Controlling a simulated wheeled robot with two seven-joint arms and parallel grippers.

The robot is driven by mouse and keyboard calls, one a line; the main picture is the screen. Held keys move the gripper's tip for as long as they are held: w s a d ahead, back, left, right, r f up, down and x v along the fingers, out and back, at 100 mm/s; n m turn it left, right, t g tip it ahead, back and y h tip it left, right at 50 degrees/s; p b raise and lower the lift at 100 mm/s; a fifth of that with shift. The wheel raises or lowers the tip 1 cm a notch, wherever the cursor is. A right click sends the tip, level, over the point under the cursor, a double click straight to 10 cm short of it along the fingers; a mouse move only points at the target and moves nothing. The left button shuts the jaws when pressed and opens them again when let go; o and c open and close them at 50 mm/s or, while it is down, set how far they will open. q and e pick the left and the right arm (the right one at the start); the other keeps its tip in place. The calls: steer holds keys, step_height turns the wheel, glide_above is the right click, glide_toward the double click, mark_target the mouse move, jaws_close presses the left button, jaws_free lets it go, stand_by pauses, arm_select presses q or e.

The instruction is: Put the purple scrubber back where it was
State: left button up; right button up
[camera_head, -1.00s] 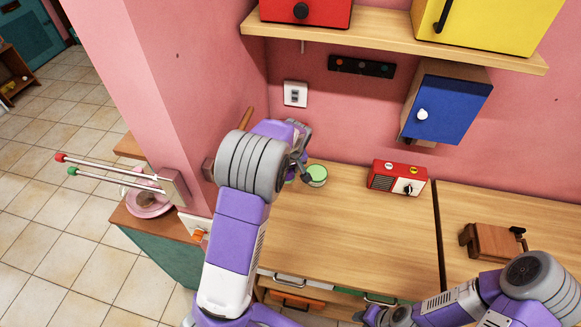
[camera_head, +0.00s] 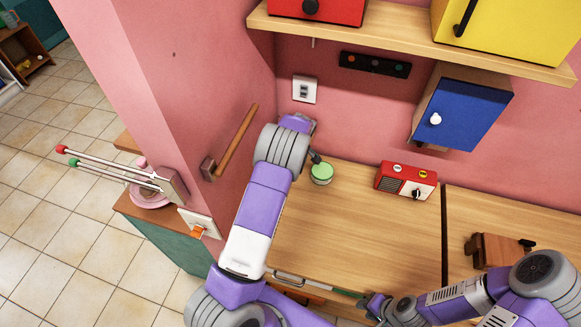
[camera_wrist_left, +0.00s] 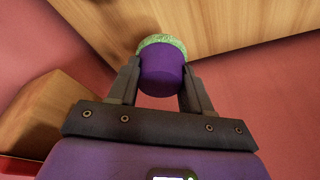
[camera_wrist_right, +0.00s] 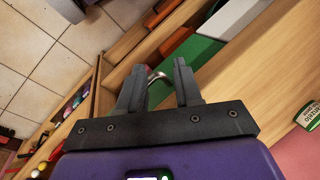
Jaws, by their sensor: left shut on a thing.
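The purple scrubber (camera_wrist_left: 161,75) has a purple body and a green bristly end (camera_wrist_left: 162,41). My left gripper (camera_wrist_left: 161,80) is shut on its purple body, one finger on each side. The green end faces a wooden surface (camera_wrist_left: 230,25); I cannot tell whether they touch. In the head view my left arm hides the scrubber and most of that gripper, near the wall corner at the counter's back left. My right gripper (camera_wrist_right: 159,65) is open and empty above the counter's front edge; it also shows in the head view (camera_head: 374,306).
A green-topped can (camera_head: 321,173) stands close to my left gripper. A red radio (camera_head: 405,181) is farther right on the counter (camera_head: 370,235). A wooden wall bar (camera_head: 235,145), blue cabinet (camera_head: 460,112) and upper shelf (camera_head: 400,38) surround the space. The counter's middle is clear.

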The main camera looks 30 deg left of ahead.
arm_select(q)
step_height(320, 180, down, 6)
steer(key=shift+r, duration=0.1)
stand_by(0.4)
steer(key=o, duration=1)
